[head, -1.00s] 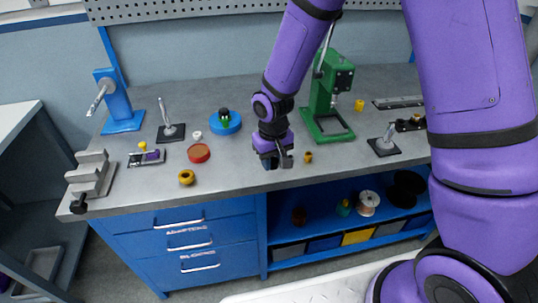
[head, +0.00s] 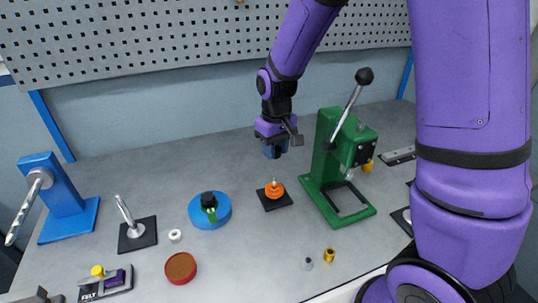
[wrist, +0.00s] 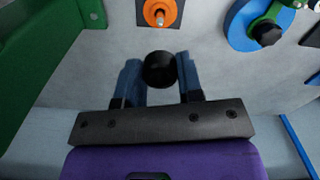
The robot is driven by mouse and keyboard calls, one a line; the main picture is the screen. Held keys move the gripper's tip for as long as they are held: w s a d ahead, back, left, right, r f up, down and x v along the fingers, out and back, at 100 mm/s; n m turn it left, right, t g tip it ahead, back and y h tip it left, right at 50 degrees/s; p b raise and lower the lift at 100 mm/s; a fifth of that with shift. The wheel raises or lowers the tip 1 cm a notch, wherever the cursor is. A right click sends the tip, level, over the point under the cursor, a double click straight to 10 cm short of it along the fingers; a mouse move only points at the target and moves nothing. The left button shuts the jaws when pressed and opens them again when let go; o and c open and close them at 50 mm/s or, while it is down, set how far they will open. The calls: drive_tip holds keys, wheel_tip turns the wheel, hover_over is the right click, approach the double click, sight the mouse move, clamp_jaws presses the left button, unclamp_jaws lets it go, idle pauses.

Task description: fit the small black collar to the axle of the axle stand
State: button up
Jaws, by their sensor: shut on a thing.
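The small black collar (wrist: 160,69) shows as a dark round shape between the blue fingers of my gripper (wrist: 161,82), which is shut on it. In the head view, my gripper (head: 276,150) is above the back of the bench, behind the axle stand, and the collar cannot be made out there. The axle stand (head: 286,202) has a flat black base, an orange pulley (head: 274,190) and an upright metal axle (head: 274,180). In the wrist view the axle tip (wrist: 160,16) shows in the orange pulley, beyond the collar and apart from it.
A green press (head: 325,165) with a raised lever stands close to the right of my gripper. A blue round holder (head: 209,218) with a black-topped part is left of the stand. A black plate with a tilted metal rod (head: 130,225) is farther left. A pegboard (head: 190,40) rises behind.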

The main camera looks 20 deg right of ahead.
sight(275, 180)
drive_tip(key=shift+f, duration=3.4)
drive_tip(key=shift+f, duration=0.35)
drive_tip(key=shift+f, duration=1.35)
drive_tip(key=shift+f, duration=0.45)
drive_tip(key=shift+f, duration=0.25)
drive_tip(key=o, duration=1)
